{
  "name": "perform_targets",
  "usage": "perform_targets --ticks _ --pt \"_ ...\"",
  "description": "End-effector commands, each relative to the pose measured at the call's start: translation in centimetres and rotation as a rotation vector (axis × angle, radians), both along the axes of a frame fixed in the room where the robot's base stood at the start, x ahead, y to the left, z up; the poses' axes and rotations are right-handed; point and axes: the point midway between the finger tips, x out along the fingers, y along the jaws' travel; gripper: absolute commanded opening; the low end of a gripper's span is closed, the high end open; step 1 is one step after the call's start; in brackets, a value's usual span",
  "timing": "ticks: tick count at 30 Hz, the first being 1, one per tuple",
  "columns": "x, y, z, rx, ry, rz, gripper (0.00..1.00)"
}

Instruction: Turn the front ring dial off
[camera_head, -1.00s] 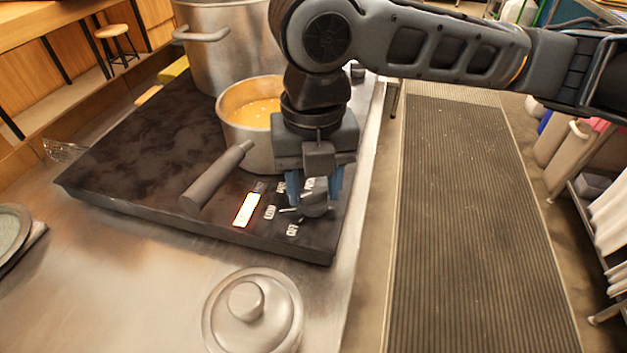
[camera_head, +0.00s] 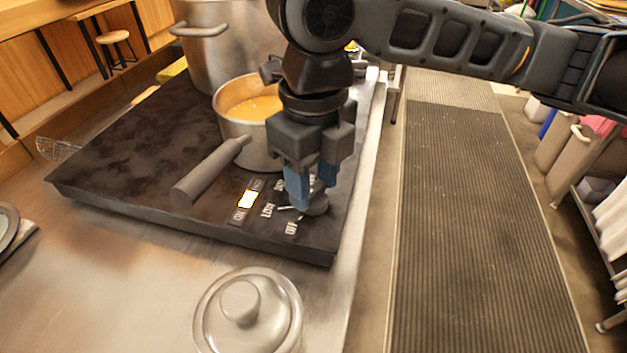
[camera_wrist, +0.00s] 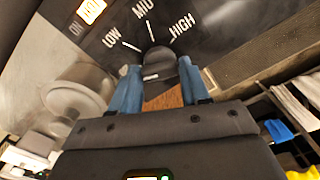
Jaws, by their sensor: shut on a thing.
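The front ring dial (camera_head: 317,206) is a dark round knob near the front right corner of the black cooktop (camera_head: 130,213). A small lit indicator (camera_head: 248,199) glows left of the dial.
A saucepan (camera_head: 251,145) of orange food stands behind the dial, its grey handle (camera_head: 208,173) pointing front left. A large steel pot (camera_head: 217,60) is farther back. A ridged floor mat (camera_head: 480,200) lies right.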

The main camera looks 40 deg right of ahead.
Motion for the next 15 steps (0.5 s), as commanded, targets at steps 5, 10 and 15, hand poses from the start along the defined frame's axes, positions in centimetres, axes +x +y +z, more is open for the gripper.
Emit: perform_targets --ticks 5,10,15 --pt "0.00 -0.01 -0.04 -0.001 0.000 0.072 0.15" --pt "0.00 -0.01 0.00 -0.001 0.000 0.106 0.14" --pt "-0.02 -0.01 0.02 -0.001 0.000 0.116 0.14"
